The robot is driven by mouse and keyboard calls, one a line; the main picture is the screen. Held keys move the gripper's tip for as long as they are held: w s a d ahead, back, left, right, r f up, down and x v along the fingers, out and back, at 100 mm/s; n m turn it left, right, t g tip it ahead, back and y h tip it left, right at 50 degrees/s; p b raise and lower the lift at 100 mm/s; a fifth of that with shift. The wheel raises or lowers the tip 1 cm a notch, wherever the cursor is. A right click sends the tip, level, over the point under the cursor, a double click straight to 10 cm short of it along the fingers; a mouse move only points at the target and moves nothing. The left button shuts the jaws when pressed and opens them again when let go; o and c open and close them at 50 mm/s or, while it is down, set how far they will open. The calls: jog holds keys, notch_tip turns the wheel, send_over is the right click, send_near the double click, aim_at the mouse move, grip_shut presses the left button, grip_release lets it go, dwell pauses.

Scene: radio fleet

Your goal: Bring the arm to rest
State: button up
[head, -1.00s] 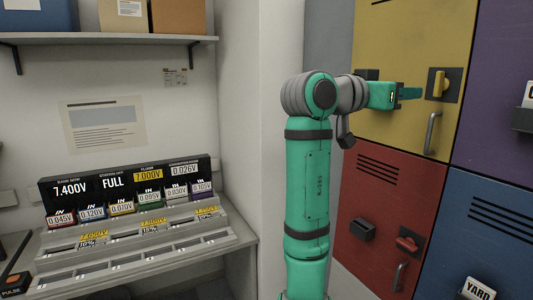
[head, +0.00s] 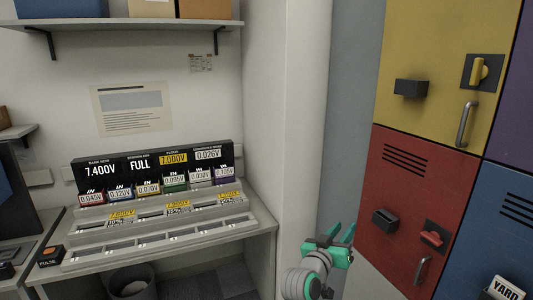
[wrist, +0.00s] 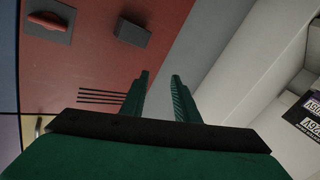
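My gripper (head: 343,236) is low at the bottom centre-right of the head view, beside the red locker door, with the folded arm below it. In the wrist view my gripper (wrist: 160,80) has its two green fingers spread apart with nothing between them. The fingertips are apart from the locker doors. Most of the arm is below the head view's lower edge.
Yellow (head: 430,110), red (head: 410,210) and blue (head: 490,240) locker doors with handles and latches stand at the right. A bench with a charging rack (head: 160,215) is at the left. A bin (head: 131,282) sits under the bench.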

jog(key=s+a+f+n+y, duration=0.1)
jog(key=s+a+f+y, duration=0.1)
jog(key=s+a+f, duration=0.45)
jog(key=s+a+f+n+t+y, duration=0.1)
jog(key=s+f+n+y, duration=0.15)
jog(key=f, duration=0.65)
jog(key=s+a+f+y, duration=0.1)
jog(key=s+a+f, duration=0.35)
jog(key=f, duration=0.35)
jog(key=s+a+f+n+y, duration=0.1)
jog(key=s+a+f, duration=0.25)
jog(key=s, duration=0.45)
jog(key=s+a+f+y, duration=0.2)
jog(key=s+a+f, duration=0.15)
jog(key=s, duration=0.55)
jog(key=s+a+r+y, duration=0.1)
jog(key=s+a+r, duration=0.1)
jog(key=s, duration=1)
jog(key=s+a+r+y, duration=0.1)
jog(key=s+a+r, duration=0.1)
jog(key=s, duration=1.1)
jog(key=shift+r+m, duration=0.3)
jog(key=shift+m, duration=0.05)
